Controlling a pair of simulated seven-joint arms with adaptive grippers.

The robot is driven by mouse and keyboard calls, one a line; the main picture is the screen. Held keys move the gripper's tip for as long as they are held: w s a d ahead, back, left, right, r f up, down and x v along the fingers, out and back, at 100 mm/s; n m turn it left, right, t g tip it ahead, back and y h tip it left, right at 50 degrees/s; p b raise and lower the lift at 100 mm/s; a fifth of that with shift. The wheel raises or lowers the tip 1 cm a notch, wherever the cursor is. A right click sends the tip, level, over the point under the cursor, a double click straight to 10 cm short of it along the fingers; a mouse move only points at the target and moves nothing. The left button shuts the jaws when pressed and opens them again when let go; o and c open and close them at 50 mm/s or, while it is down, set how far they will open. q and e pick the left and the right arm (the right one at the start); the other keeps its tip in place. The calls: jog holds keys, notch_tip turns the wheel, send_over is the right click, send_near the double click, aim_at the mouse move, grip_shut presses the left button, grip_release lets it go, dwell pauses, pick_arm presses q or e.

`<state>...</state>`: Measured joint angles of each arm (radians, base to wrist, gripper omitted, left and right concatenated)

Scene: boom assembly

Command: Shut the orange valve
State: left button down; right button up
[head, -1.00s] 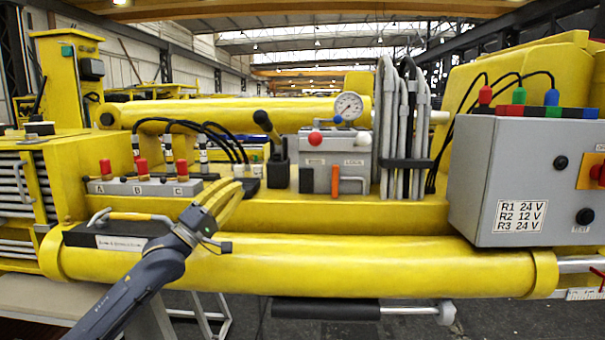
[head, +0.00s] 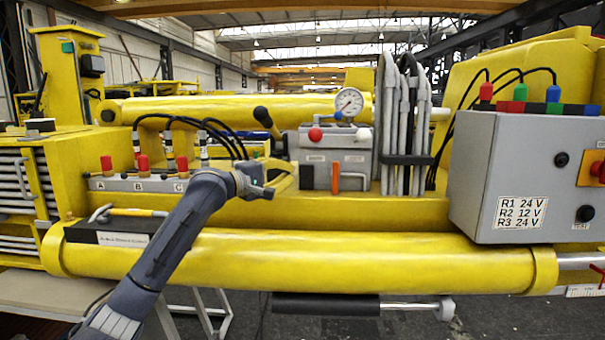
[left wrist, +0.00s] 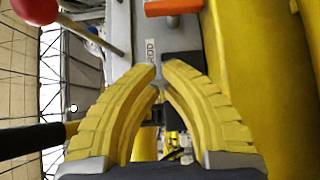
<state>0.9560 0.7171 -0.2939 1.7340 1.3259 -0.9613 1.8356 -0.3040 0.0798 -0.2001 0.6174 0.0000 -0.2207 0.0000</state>
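The orange valve handle (head: 336,178) stands upright on the front of the grey box below the gauge in the head view. Part of it shows as an orange bar (left wrist: 173,7) at the top edge of the left wrist view. My left gripper (head: 292,170) is in front of the black lever's base, a short way left of the orange handle and apart from it. In the left wrist view its yellow fingers (left wrist: 158,68) have a narrow gap at the tips and hold nothing. My right gripper is not in view.
The black lever (head: 264,119) rises behind my left gripper. A red knob (head: 315,135) and a pressure gauge (head: 349,103) sit above the orange handle, with grey hoses (head: 403,130) to its right. The yellow cylinder (head: 320,262) runs below.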

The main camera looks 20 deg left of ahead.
aim_at(335, 177)
pick_arm(q)
jog(key=x, duration=0.8)
jog(key=shift+w+d, duration=0.25)
jog(key=shift+w, duration=0.05)
jog(key=shift+w+d, duration=0.15)
jog(key=shift+d, duration=0.8)
jog(key=shift+w+d, duration=0.3)
jog(key=shift+d, duration=0.45)
